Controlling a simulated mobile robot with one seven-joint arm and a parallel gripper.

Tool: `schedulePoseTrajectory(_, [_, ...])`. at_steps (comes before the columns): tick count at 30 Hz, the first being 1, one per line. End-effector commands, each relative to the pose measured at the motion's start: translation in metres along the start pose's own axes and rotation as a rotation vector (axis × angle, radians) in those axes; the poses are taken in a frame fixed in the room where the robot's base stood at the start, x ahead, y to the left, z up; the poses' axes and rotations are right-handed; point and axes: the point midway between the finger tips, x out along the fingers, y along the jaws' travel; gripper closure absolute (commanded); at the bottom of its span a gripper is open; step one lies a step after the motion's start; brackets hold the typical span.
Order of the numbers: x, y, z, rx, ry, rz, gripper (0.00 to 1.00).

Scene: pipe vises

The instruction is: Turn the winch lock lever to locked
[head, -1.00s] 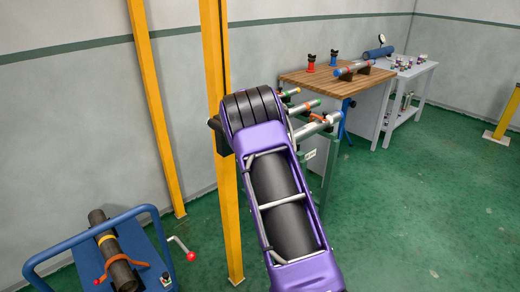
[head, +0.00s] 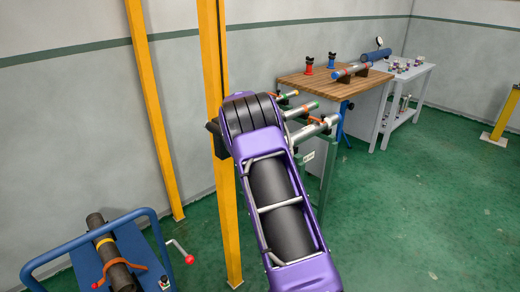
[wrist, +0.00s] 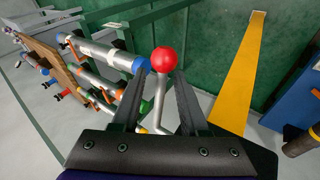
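In the wrist view a lever with a red ball knob (wrist: 162,60) on a bent metal rod stands between the two dark fingers of my gripper (wrist: 161,78). The fingers are apart, with a gap on each side of the rod. The ball shows at the level of the fingertips; contact is not visible. The rod's lower end is hidden behind the gripper's palm, so its mount and lock position cannot be told. In the head view my purple arm hides the gripper and this lever.
A yellow post (head: 213,80) stands close beside my arm. A pipe rack (head: 322,130) is to its right, its blue-ended pipe (wrist: 110,56) near my left finger. A blue cart (head: 150,240) carries a dark pipe and a red-knobbed crank (head: 181,250).

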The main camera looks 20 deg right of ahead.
Motion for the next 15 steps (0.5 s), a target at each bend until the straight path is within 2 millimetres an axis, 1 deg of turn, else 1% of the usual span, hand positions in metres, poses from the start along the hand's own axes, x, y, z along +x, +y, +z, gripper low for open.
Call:
schedulePoseTrajectory(9, [-0.002,0.0,0.0,0.0,0.001,0.0,0.56])
schedulePoseTrajectory(11, [-0.007,0.0,-0.001,0.0,0.001,0.0,0.56])
schedulePoseTrajectory(14, [-0.021,0.0,-0.001,0.0,0.003,0.0,0.56])
schedulePoseTrajectory(15, [-0.029,0.0,-0.001,0.001,0.003,0.0,0.56])
